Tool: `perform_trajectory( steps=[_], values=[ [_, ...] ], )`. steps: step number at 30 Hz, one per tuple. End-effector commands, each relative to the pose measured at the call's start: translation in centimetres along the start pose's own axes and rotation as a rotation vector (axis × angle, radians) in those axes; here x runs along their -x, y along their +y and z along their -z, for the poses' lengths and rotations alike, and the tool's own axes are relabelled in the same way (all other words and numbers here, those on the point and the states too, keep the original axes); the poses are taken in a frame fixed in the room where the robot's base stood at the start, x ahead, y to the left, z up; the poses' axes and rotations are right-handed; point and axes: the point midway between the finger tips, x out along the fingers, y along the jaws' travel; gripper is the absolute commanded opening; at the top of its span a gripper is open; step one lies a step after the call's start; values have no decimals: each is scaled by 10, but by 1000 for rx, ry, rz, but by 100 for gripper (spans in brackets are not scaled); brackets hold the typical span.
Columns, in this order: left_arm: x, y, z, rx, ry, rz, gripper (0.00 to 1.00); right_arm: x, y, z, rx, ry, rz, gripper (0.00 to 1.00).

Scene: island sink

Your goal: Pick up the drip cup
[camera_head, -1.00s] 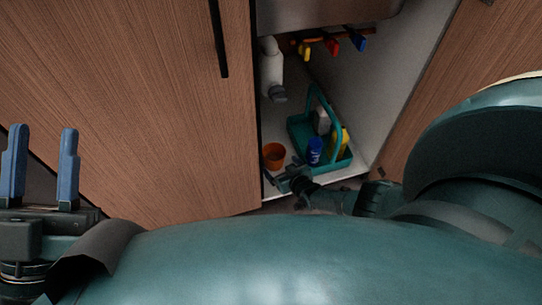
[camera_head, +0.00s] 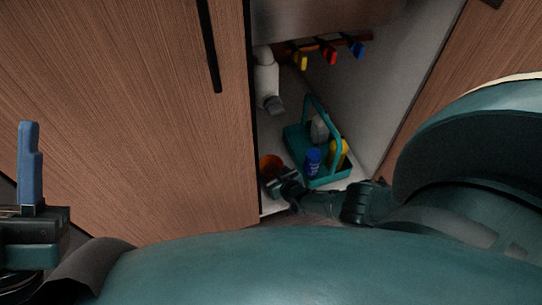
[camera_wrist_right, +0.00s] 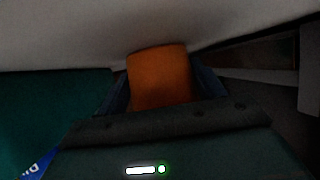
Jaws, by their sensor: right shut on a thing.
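The drip cup, taken to be the small orange cup (camera_head: 270,163), is at the left of the open cabinet under the sink in the head view. My right gripper (camera_head: 277,183) reaches in from the right and is shut on it. In the right wrist view the cup (camera_wrist_right: 160,78) sits between the two fingers (camera_wrist_right: 161,88), with its lower part hidden by the gripper body. Whether it touches the cabinet floor cannot be told. My left gripper (camera_head: 29,165) is at the left edge, with one blue finger in view and the other outside the picture.
A teal caddy (camera_head: 326,184) with a blue can (camera_head: 313,161), a yellow bottle (camera_head: 338,153) and a grey item stands right of the cup. A white drain pipe (camera_head: 266,80) hangs behind. Wooden cabinet doors flank the opening.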

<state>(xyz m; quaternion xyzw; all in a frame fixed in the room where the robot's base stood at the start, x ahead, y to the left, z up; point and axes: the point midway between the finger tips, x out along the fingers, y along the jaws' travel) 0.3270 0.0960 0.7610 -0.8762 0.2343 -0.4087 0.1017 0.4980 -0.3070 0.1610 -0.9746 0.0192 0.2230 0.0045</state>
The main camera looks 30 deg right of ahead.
Motion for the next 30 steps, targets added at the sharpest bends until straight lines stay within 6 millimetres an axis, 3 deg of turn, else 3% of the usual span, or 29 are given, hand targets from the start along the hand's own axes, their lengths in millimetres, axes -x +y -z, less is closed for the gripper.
perform_trajectory(
  steps=[6, 21, 30],
  values=[
    [0, 0, 0, 0, 0, 0, 35, 0, 0, 0, 0, -1, 0, 45],
    [-3, -1, -1, 16, -30, 0, 35, 4, 0, 8, 0, 0, 0, 45],
    [13, 10, -26, 149, -235, 28, 35, 15, 1, 29, 0, -1, -1, 45]
  ],
)
